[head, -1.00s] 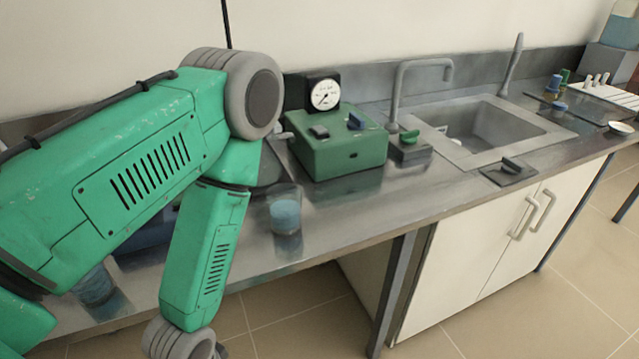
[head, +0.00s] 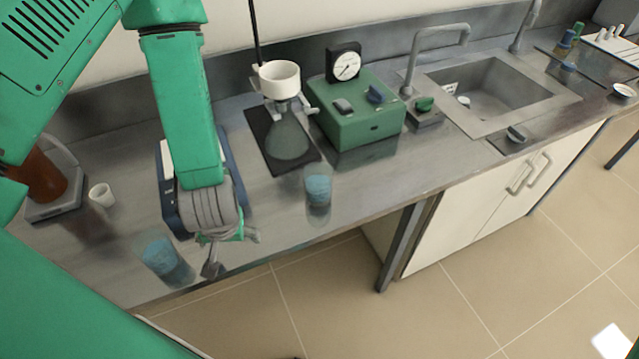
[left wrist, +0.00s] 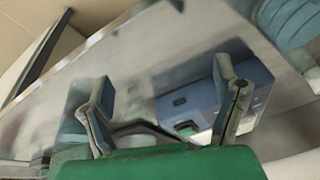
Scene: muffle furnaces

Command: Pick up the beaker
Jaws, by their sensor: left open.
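Two clear beakers with blue contents stand on the metal bench. One beaker (head: 163,259) is near the front edge at the left, and the other beaker (head: 318,188) is further right, in front of the green box. My left gripper (head: 230,251) hangs low over the bench between them, close to the right side of the left beaker. Its spread, empty fingers also show in the left wrist view (left wrist: 163,75). A blue rounded shape (left wrist: 292,25) is cut off at the top right there; I cannot tell which object it is. My right gripper is not in view.
A blue-framed device (head: 168,195) stands behind my left gripper. A flask with a white funnel (head: 280,80) and a green box with a gauge (head: 360,125) stand further back. A white cup (head: 102,195) is at the left, the sink (head: 490,95) at the right.

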